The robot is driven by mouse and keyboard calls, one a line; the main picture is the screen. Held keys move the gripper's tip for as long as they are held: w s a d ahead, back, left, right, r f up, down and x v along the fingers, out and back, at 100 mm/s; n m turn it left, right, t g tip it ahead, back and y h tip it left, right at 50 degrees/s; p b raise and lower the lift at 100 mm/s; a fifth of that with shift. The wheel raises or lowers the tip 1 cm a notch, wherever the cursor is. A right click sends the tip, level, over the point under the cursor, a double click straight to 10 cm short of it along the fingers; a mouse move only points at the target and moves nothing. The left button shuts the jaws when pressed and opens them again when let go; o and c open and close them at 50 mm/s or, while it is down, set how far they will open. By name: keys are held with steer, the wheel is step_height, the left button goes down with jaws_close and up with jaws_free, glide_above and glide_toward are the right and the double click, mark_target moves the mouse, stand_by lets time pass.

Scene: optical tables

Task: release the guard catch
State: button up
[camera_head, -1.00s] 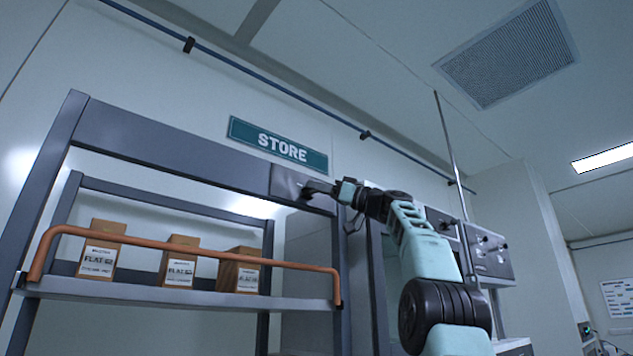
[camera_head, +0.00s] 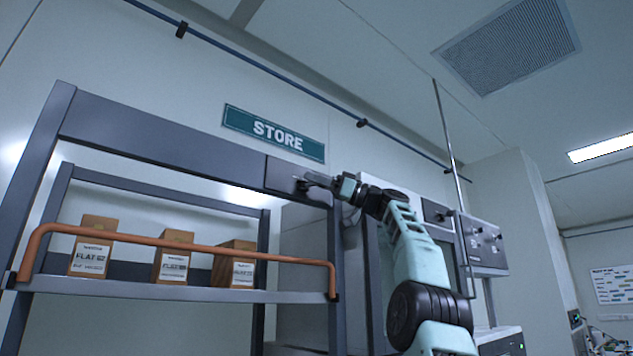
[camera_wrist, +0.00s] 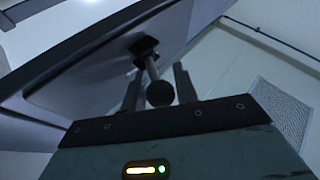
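The guard catch (camera_wrist: 150,67) is a dark mount with a rod ending in a round black knob, on a grey plate. In the head view the plate (camera_head: 280,173) sits at the right end of the shelf's top beam. My gripper (camera_wrist: 159,82) is open, with one finger on each side of the rod and knob, and gaps show on both sides. In the head view my gripper (camera_head: 325,181) is at the catch and partly hides it. The orange guard rail (camera_head: 180,243) runs across the front of the shelf, below the catch.
Several labelled boxes stand on the shelf (camera_head: 190,294) behind the rail, including a left box (camera_head: 92,250). The shelf's right post (camera_head: 337,260) stands close to my arm. A grey control box (camera_head: 484,243) and a thin pole (camera_head: 447,150) are to the right.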

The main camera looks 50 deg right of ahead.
steer(key=shift+o, duration=1.1)
steer(key=shift+s+d+f, duration=0.15)
steer(key=b+v, duration=0.3)
steer(key=v, duration=1.4)
